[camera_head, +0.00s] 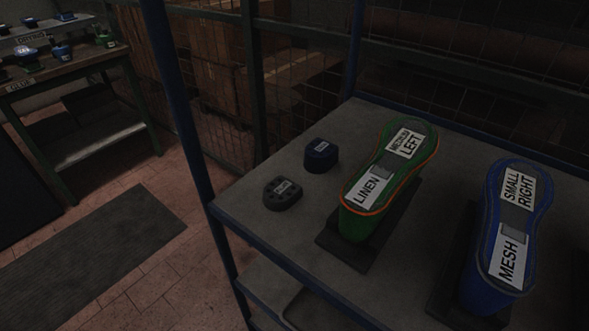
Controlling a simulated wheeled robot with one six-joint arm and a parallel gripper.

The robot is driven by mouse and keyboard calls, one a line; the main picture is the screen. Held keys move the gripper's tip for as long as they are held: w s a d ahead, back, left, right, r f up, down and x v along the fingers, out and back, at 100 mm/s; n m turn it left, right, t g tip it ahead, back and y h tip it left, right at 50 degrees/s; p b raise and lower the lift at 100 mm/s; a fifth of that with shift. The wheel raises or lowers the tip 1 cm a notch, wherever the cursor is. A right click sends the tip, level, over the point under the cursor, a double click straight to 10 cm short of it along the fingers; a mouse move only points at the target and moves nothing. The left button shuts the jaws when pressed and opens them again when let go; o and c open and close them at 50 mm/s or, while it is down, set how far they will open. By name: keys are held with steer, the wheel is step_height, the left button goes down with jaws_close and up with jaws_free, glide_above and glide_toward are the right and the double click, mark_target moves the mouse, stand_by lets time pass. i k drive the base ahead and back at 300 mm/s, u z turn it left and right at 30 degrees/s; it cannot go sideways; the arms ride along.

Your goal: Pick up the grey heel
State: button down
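The grey heel (282,194) lies on the grey top of a blue-framed shelf (240,206), near its left front corner. It is dark, low and rounded, with several holes and a small white label too small to read. A dark blue heel (321,156) with a small label sits just behind it and to its right, apart from it. My gripper is not in view.
A green shoe form (385,185) labelled LINEN, MEDIUM LEFT stands right of the heels on a dark base. A blue form (506,235) labelled MESH, SMALL RIGHT stands farther right. A blue post (172,90) rises at the left. A workbench (65,70) holds several small parts.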

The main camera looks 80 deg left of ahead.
mark_target(282, 193)
steer(key=u, duration=2.35)
steer(key=k, duration=0.2)
steer(key=u, duration=0.05)
steer(key=i, duration=0.25)
